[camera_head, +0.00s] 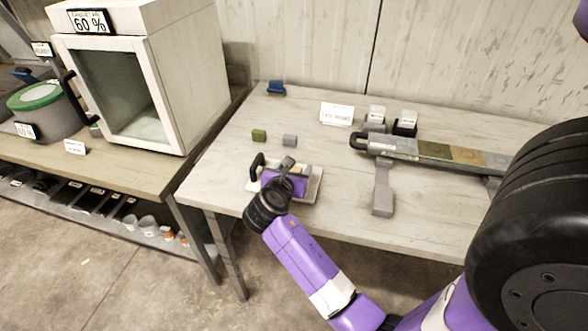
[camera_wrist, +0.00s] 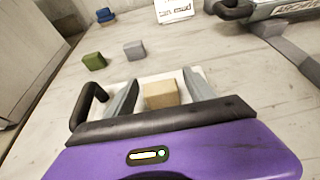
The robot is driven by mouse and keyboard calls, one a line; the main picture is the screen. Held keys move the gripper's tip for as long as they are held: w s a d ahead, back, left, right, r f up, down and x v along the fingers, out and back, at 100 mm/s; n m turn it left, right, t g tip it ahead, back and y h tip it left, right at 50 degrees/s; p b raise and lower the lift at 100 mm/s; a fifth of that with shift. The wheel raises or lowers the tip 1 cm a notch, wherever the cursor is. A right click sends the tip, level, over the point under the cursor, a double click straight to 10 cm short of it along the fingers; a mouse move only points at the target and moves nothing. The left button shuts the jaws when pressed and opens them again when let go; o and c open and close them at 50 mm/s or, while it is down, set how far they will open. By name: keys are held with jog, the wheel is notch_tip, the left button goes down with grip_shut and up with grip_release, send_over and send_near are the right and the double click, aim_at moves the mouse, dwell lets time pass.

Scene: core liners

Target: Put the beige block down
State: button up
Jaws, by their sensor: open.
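The beige block (camera_wrist: 161,94) rests on a white tray (camera_wrist: 190,80) with a black handle, between the two fingers of my gripper (camera_wrist: 160,95) in the wrist view. Gaps show between the block and both fingers, so my gripper is open around it. In the head view my gripper (camera_head: 287,172) is over the white tray (camera_head: 314,190) near the table's front left. The block (camera_head: 304,169) is mostly hidden there by my gripper.
A green block (camera_head: 259,135) and a grey block (camera_head: 290,140) lie behind the tray. A blue object (camera_head: 276,88) and a white sign (camera_head: 337,114) stand farther back. A long core holder (camera_head: 430,150) stands on the right. A white cabinet (camera_head: 140,85) is on the left table.

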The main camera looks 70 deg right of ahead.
jog(key=v, duration=1.2)
dwell(0.3)
jog(key=shift+w+m, duration=0.2)
jog(key=shift+m, duration=0.2)
jog(key=w+a+m+t+y, duration=0.3)
jog(key=w+a+m+t, duration=0.3)
jog(key=w+a+t, duration=0.3)
jog(key=s+a+m+t+y, duration=0.1)
jog(key=a+m+t+y, duration=0.25)
jog(key=a, duration=0.25)
jog(key=s+a+r+m+y, duration=0.1)
jog(key=s+a+m+y, duration=0.2)
jog(key=s, duration=0.9)
jog(key=s+a+r+m+t+y, duration=0.1)
jog(key=s+a+m+y, duration=0.3)
jog(key=s+a, duration=0.6)
jog(key=shift+s+m, duration=0.85)
jog(key=shift+s, duration=0.35)
